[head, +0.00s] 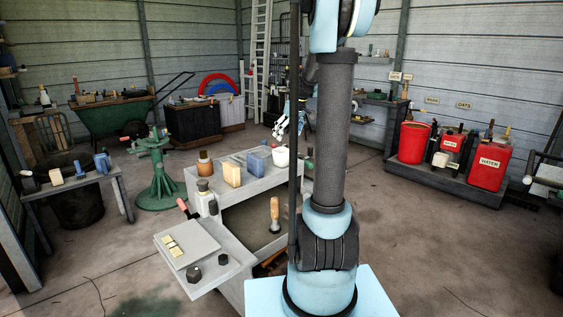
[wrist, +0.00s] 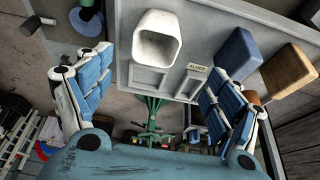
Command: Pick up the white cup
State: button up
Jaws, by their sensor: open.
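The white cup (head: 281,156) stands on the top of the grey caddy (head: 262,187), near its back right corner. In the wrist view the white cup (wrist: 156,38) is at the top centre, its open rounded-square mouth facing the camera. My gripper (head: 288,122) is above the cup in the head view, apart from it. In the wrist view my gripper (wrist: 155,66) has its two blue-padded fingers spread wide with nothing between them. The cup lies beyond the fingertips, roughly midway between them. My arm column hides part of the caddy's right side.
A blue block (wrist: 233,54) and a brown block (wrist: 287,70) stand right of the cup in the wrist view. A green stand (head: 160,175) is left of the caddy.

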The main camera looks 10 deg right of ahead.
aim_at(282, 157)
jog(key=x, duration=0.7)
jog(key=shift+w+f, duration=0.15)
jog(key=shift+f, duration=0.05)
jog(key=shift+d+x, duration=0.15)
jog(key=shift+x, duration=1.15)
jog(key=shift+d+x, duration=0.15)
jog(key=shift+x, duration=1.15)
jog(key=shift+w, duration=0.15)
jog(key=c, duration=1.2)
